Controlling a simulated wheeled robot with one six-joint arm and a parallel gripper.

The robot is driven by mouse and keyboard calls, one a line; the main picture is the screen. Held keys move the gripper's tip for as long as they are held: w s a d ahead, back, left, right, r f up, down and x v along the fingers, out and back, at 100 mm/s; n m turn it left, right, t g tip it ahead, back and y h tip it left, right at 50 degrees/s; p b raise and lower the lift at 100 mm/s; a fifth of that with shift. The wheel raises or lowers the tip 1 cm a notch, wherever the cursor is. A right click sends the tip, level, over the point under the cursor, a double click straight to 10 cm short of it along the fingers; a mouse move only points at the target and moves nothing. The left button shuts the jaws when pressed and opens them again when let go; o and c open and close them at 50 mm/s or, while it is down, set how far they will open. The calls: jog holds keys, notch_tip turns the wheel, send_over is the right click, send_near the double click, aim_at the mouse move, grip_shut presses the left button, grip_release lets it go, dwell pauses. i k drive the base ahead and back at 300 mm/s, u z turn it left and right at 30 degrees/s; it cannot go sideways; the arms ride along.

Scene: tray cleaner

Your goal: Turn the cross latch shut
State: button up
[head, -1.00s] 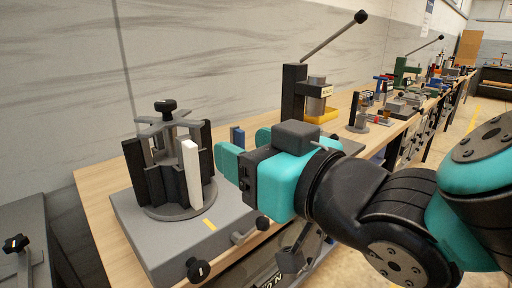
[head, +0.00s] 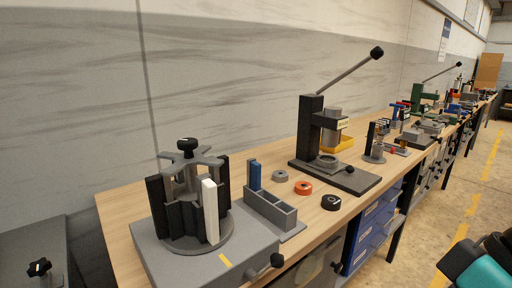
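The cross latch (head: 192,160) is a grey cross-shaped piece with a black knob (head: 187,145) on top. It sits on the upright fixture at the left of the head view. Below it, several black upright plates (head: 157,205) and one white plate (head: 210,210) stand around a central post on a round grey base (head: 222,240). I cannot tell from here whether the latch arms lie over the plates or between them. Only a teal and black part of my arm shows at the bottom right corner, well away from the latch. My gripper's fingers are not seen.
A grey tray (head: 262,212) with a blue block (head: 254,176) stands right of the fixture. A lever press (head: 312,140) stands farther right. A small black knob (head: 277,261) projects at the front.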

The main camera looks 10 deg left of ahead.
aim_at(190, 158)
jog(key=z, duration=1.6)
jog(key=k, duration=0.85)
jog(key=u, duration=2.15)
jog(key=i, duration=0.5)
jog(key=z, duration=0.05)
